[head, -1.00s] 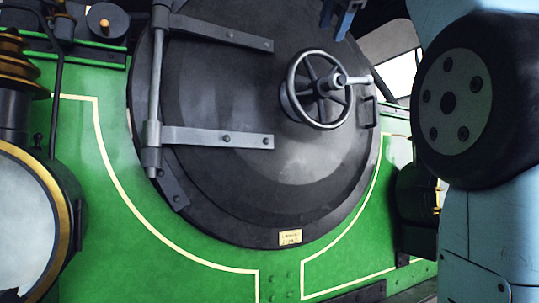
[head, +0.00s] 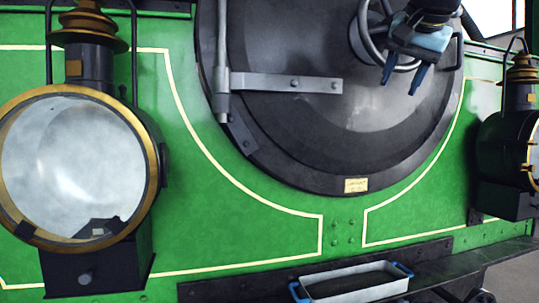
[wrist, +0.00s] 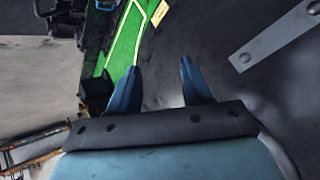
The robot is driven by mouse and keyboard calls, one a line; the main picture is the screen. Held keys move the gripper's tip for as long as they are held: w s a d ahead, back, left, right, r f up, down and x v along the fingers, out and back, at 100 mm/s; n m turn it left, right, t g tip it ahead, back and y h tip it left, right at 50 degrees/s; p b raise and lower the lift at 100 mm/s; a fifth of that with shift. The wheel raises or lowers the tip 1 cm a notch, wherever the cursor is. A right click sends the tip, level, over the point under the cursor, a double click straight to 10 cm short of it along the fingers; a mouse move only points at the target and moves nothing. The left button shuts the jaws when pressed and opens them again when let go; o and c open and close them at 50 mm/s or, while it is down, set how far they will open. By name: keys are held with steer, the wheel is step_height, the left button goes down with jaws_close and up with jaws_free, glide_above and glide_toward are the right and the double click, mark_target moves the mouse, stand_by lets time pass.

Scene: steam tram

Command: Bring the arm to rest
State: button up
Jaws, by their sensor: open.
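My gripper (head: 403,80) is open, with its two blue fingers pointing down and nothing between them. In the head view it hangs in front of the round black smokebox door (head: 290,125), overlapping the lower right of the handwheel (head: 365,38). I cannot tell how far it is from the wheel. In the wrist view the gripper (wrist: 155,88) has its fingers apart, with the dark door face (wrist: 215,35) behind them. Most of my arm is outside the head view.
A large brass-rimmed lamp (head: 75,165) stands at the left on the green front plate (head: 190,225). A second lamp (head: 508,150) is at the right. A tray with blue handles (head: 355,284) sits on the dark ledge (head: 445,268) below. A hinge strap (head: 285,83) crosses the door.

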steer(key=s+a+f+n+g, duration=0.1)
steer(key=s+f, duration=0.3)
steer(key=f, duration=0.8)
steer(key=s+f+n+g, duration=0.1)
steer(key=s+f+n, duration=0.2)
steer(key=f, duration=0.9)
steer(key=s+a+f+n+g, duration=0.1)
steer(key=s+f+n, duration=0.2)
steer(key=f, duration=0.8)
steer(key=shift+s+a+f, duration=0.35)
steer(key=shift+s+f, duration=0.05)
steer(key=shift+s, duration=0.6)
